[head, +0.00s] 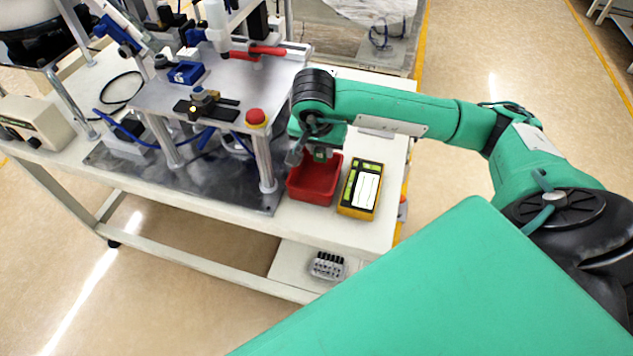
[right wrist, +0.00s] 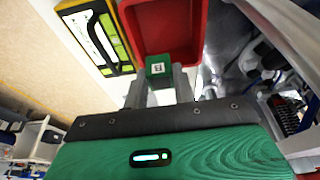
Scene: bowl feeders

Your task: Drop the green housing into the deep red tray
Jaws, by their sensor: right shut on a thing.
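The deep red tray (head: 314,183) stands on the white table near its front edge, and its inside looks empty in the right wrist view (right wrist: 166,28). My right gripper (head: 310,155) is over the back part of the tray. It is shut on the green housing (right wrist: 158,68), a small green block with a pale marked label, held between the two grey fingers. In the head view the housing (head: 321,154) shows partly below the wrist, near the tray's back rim. The exact height above the tray is hard to tell. My left gripper is not in view.
A yellow and black meter (head: 360,190) lies just right of the tray. A metal fixture with a raised plate (head: 215,88) and a red button (head: 256,118) stands to the left, one post close to the tray. A grey part (head: 327,265) sits on the lower shelf.

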